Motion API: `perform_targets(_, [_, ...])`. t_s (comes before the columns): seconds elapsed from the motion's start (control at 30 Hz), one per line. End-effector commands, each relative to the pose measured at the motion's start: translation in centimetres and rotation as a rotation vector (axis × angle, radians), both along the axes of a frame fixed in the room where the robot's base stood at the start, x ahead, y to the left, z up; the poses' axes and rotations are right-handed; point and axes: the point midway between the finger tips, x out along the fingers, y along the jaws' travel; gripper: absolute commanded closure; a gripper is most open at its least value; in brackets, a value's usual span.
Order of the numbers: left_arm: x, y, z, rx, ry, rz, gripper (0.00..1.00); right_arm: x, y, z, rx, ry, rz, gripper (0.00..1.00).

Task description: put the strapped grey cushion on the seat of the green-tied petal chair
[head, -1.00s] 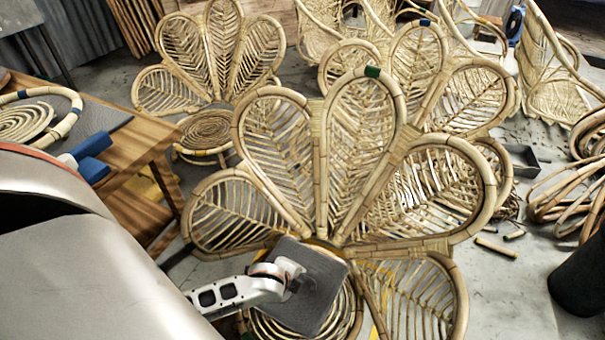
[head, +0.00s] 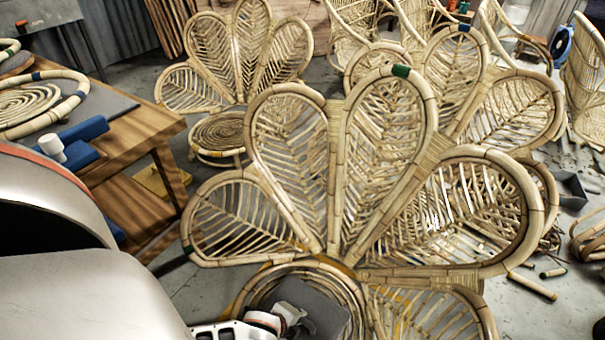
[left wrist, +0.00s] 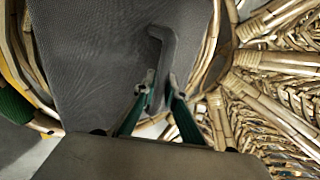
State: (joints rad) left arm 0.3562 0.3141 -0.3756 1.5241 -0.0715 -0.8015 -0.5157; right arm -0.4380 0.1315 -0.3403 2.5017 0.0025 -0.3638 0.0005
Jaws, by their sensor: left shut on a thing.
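The green-tied petal chair fills the middle of the head view; its green tie (head: 401,71) is on top of the centre petal. Its round coiled seat (head: 268,290) is partly hidden at the bottom edge. The grey cushion (head: 325,305) is over the seat, cut off by the frame; I cannot tell if it touches. In the left wrist view the cushion (left wrist: 95,60) has a raised grey strap (left wrist: 167,45). My left gripper (head: 297,316) is at the cushion; its fingers (left wrist: 160,85) are shut on the strap. My right gripper is not in view.
A blue-tied petal chair (head: 515,108) stands behind at right, another petal chair (head: 235,55) behind at left. A wooden table (head: 140,130) with a rattan ring (head: 82,97) and a blue tool (head: 84,132) is at left. Rattan offcuts (head: 532,286) lie on the floor at right.

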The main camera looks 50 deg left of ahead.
Motion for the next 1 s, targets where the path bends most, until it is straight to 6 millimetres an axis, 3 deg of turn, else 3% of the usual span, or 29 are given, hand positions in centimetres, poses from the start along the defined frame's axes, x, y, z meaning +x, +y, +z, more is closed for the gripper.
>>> perform_targets(0.1, [0.3,0.0,0.2,-0.001,-0.004,0.001,1.00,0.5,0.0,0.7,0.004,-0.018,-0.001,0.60])
perform_targets(0.3, [0.2,0.0,0.0,-0.001,-0.003,0.002,1.00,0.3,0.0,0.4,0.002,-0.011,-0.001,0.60])
perform_targets(0.33, [0.1,0.0,-0.1,-0.001,-0.002,0.002,0.87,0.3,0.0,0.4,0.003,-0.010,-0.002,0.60])
perform_targets(0.4, [0.2,0.0,0.0,-0.001,-0.002,0.002,0.72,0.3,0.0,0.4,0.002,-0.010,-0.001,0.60])
perform_targets(0.77, [0.2,0.0,0.2,0.000,-0.004,0.002,0.72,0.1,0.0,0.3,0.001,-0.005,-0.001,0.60])
perform_targets(1.0, [-0.7,-0.3,3.2,-0.001,-0.015,0.000,0.72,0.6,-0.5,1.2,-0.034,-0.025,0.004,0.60])
